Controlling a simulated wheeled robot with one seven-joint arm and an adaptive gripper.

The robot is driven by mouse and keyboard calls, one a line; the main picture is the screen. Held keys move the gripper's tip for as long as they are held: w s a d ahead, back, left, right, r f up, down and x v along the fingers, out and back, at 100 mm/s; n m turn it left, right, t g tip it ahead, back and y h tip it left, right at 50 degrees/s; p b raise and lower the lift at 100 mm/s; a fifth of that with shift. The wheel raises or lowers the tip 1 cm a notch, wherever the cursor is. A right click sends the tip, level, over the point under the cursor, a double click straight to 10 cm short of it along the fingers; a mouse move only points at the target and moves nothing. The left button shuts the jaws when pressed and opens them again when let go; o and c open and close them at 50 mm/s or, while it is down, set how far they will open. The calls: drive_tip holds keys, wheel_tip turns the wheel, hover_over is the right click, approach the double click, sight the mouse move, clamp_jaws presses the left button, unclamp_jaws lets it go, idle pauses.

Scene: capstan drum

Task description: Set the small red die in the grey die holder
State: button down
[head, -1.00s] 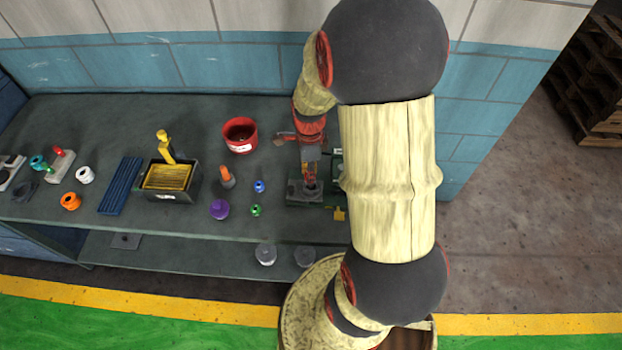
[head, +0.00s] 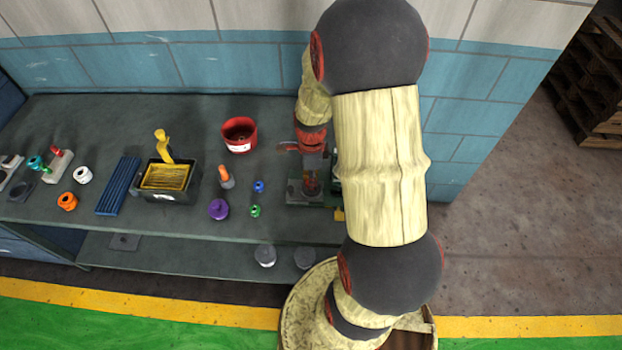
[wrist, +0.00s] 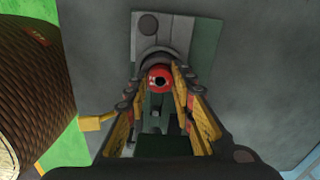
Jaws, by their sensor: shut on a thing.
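The small red die (wrist: 158,77) is a red ring with a dark hole and small white marks, at the centre of the wrist view. My gripper (wrist: 163,75) is shut on it, with the fingers on either side. The grey die holder (wrist: 152,53) shows as a grey round part just beyond the die, against a grey-green plate. I cannot tell whether the die touches it or is apart. In the head view my gripper (head: 311,172) points down over the machine base at the bench's right end. The die and holder are not clear there, partly hidden by my arm.
On the bench (head: 100,215) stand a red bowl (head: 240,135), a black bin (head: 168,182) with yellow contents, and blue (head: 258,186), green (head: 255,210) and purple (head: 218,209) small parts left of the machine. A brown ribbed cylinder (wrist: 30,90) fills the wrist view's left side.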

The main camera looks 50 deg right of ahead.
drive_tip(key=shift+f, duration=0.1)
drive_tip(key=c, duration=1.6)
unclamp_jaws()
drive_tip(key=shift+o, duration=0.5)
drive_tip(key=shift+f, duration=0.1)
drive_tip(key=shift+r, duration=0.2)
wheel_tip(320, 180, up, 13)
drive_tip(key=p, duration=0.3)
drive_tip(key=a+r+n+t, duration=0.2)
drive_tip(key=a+r+n, duration=0.9)
drive_tip(key=s+a+r+n+t, duration=0.1)
drive_tip(key=s+a+r+n, duration=0.2)
drive_tip(key=a+n, duration=0.3)
drive_tip(key=s+a+r+n+t, duration=0.2)
drive_tip(key=s+a+r+n, duration=0.2)
drive_tip(key=n, duration=0.5)
drive_tip(key=shift+s+a+r+t, duration=0.3)
drive_tip(key=shift+a+r, duration=0.15)
drive_tip(key=shift+a, duration=0.4)
